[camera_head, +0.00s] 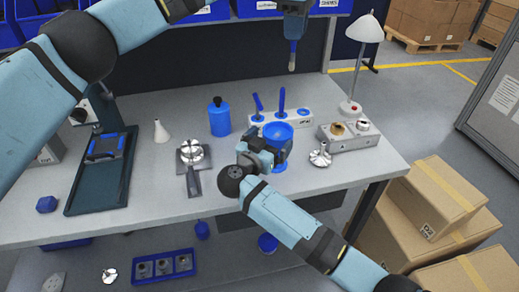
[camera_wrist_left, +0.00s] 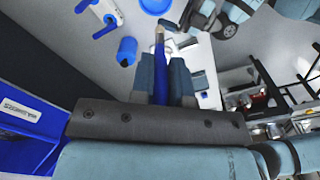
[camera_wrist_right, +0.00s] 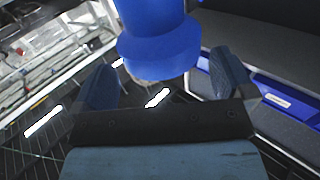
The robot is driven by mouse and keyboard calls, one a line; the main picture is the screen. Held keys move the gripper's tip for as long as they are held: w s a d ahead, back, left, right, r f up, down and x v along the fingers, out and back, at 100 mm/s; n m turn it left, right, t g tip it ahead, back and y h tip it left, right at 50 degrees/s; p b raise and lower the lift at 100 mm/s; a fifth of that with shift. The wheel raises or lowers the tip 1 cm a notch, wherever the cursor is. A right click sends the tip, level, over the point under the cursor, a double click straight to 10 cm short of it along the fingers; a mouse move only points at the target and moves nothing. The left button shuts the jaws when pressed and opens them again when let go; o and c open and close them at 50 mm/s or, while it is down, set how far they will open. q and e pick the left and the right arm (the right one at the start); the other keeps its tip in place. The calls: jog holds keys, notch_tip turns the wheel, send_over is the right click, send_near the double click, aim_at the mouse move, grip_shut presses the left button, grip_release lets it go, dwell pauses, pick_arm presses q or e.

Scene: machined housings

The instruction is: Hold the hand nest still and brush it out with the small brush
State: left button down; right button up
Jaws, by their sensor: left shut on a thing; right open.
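A blue cup-shaped piece on a foot, which I take for the hand nest (camera_head: 278,131), stands near the table's front edge. My right gripper (camera_head: 262,158) is beside its front left; in the right wrist view its open fingers (camera_wrist_right: 165,80) lie either side of the blue body (camera_wrist_right: 158,40), with gaps visible. My left gripper (camera_head: 293,12) is high above the table's back, shut on the small brush (camera_head: 292,50). The brush has a blue handle and a pale tip pointing down. It also shows between the fingers in the left wrist view (camera_wrist_left: 160,65).
A white holder (camera_head: 293,118) with blue-handled tools stands behind the nest. A blue bottle (camera_head: 219,118) and a grey plate with metal part (camera_head: 192,158) are left. A grey box (camera_head: 347,138), metal part (camera_head: 320,156) and white lamp (camera_head: 366,30) are right.

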jog(key=shift+x, duration=1.5)
jog(key=c, duration=0.7)
